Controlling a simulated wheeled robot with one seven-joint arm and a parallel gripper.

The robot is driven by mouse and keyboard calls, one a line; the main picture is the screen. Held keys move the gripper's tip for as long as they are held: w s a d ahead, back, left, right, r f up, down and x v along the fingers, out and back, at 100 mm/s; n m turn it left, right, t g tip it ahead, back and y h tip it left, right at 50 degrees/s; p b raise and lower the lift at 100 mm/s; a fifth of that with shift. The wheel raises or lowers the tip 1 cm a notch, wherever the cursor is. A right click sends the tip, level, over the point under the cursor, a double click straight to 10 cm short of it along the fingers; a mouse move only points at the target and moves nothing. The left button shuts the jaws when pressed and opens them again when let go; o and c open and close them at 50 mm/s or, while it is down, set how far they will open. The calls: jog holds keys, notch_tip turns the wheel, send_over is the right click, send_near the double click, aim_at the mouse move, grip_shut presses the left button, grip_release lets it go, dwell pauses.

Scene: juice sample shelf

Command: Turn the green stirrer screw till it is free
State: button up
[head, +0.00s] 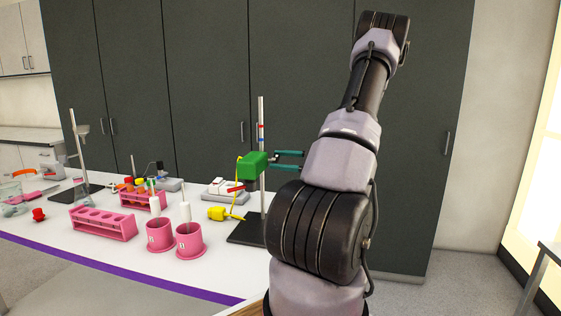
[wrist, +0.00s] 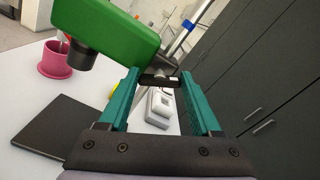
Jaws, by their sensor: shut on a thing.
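The green stirrer (head: 252,165) is clamped on an upright metal rod (head: 261,125) above a black base plate (head: 246,230). In the wrist view the stirrer (wrist: 115,28) fills the upper left. Its screw (wrist: 160,80), a dark bar with a pale patch near one end, lies crosswise between the teal fingers. My gripper (wrist: 161,78) is shut on the screw, one fingertip at each end of it. In the head view my gripper (head: 280,160) is just right of the stirrer and the rod; the screw cannot be made out there.
A yellow piece (head: 224,213) hangs by a yellow cord under the stirrer. A white device (head: 224,188) stands behind. Two pink cups (head: 190,240) and a pink rack (head: 103,223) are on the table to the left. Dark cabinets (head: 200,80) line the back.

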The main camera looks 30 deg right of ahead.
jog(key=n, duration=0.6)
jog(key=shift+s, duration=0.1)
jog(key=n, duration=0.6)
jog(key=shift+f, duration=0.15)
jog(key=shift+n, duration=0.3)
jog(key=o, duration=1.4)
jog(key=v, duration=1)
jog(key=shift+s+d, duration=0.2)
jog(key=shift+s, duration=0.15)
